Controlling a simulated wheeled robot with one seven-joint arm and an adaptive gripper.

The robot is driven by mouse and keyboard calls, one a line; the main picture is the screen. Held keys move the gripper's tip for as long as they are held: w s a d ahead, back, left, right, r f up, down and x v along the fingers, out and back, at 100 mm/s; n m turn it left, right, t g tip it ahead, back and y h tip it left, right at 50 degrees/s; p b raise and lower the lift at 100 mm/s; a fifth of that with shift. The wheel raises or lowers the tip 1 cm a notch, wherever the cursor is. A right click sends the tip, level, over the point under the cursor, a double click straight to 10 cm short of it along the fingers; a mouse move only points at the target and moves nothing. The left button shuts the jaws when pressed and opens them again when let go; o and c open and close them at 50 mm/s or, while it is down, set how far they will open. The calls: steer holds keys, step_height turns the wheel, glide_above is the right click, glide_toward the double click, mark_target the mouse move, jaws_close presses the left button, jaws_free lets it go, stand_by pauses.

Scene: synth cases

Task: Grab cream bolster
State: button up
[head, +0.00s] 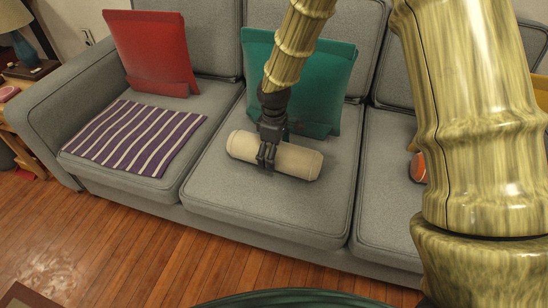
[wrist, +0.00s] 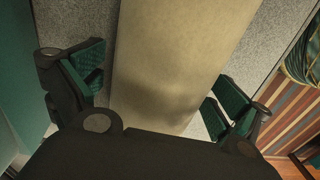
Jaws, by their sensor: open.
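The cream bolster (head: 298,161) lies on its side across the middle grey seat cushion of the sofa. My gripper (head: 267,160) is over it, left of its middle, pointing down. In the wrist view the bolster (wrist: 178,50) runs between the two fingers of my gripper (wrist: 162,95). The fingers are open, one on each side, with a gap of grey seat showing near each. The head view does not show clearly whether either finger touches it.
A teal cushion (head: 335,85) leans on the backrest just behind the bolster. A red cushion (head: 152,50) and a purple striped cloth (head: 135,135) are on the left seat. An orange ball (head: 418,167) sits on the right seat, partly hidden by my arm.

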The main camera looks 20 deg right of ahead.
steer(key=c, duration=1.3)
steer(key=shift+o, duration=0.2)
steer(key=shift+r, duration=0.1)
